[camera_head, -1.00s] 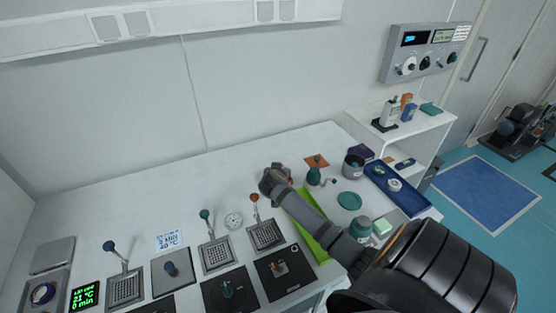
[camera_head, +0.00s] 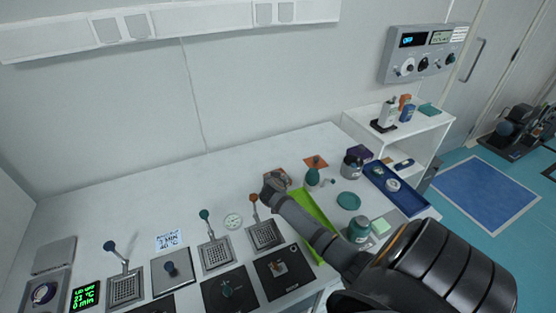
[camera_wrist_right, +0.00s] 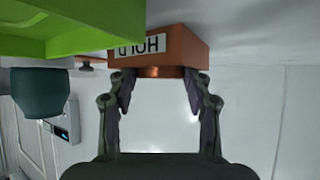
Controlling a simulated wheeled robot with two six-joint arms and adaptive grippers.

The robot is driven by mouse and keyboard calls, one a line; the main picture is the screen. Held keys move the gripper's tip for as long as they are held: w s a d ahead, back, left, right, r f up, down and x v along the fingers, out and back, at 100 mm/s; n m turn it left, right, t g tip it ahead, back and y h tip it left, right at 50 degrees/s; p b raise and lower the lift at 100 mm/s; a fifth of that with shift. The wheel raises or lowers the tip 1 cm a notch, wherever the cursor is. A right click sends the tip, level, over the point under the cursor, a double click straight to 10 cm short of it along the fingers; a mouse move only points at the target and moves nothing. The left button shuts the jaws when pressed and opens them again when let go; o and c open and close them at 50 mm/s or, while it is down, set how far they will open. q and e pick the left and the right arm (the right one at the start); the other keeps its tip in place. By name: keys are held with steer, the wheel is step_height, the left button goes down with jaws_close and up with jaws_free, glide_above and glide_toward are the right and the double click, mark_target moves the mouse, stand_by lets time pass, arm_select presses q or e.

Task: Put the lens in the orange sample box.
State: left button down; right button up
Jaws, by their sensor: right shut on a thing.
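The orange sample box (camera_wrist_right: 180,46) shows upside down in the right wrist view, with a white label on its side, just beyond my right fingertips. My right gripper (camera_wrist_right: 160,82) is shut on a small copper-tinted piece (camera_wrist_right: 160,72), which I take for the lens; its outline is mostly unclear. It is close to the box's edge, and I cannot tell whether they touch. In the head view my right gripper (camera_head: 274,187) is low over the table beside the green tray, and hides the lens. My left gripper is not in view.
The bright green tray (camera_head: 318,222) lies right beside my right arm. Lever devices line the front. The table's back left is clear.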

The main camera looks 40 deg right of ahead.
steer(key=o, duration=0.9)
steer(key=shift+s+a+f, duration=0.15)
steer(key=shift+s+f, duration=0.2)
steer(key=shift+f, duration=0.4)
steer(key=shift+c, duration=0.2)
steer(key=o, duration=0.4)
steer(key=shift+w+a+f, duration=0.1)
steer(key=shift+r+p, duration=0.6)
steer(key=shift+r, duration=0.1)
steer(key=r+b+v, duration=0.1)
steer(key=v, duration=1)
steer(key=shift+w+r, duration=0.1)
steer(key=shift+r, duration=0.05)
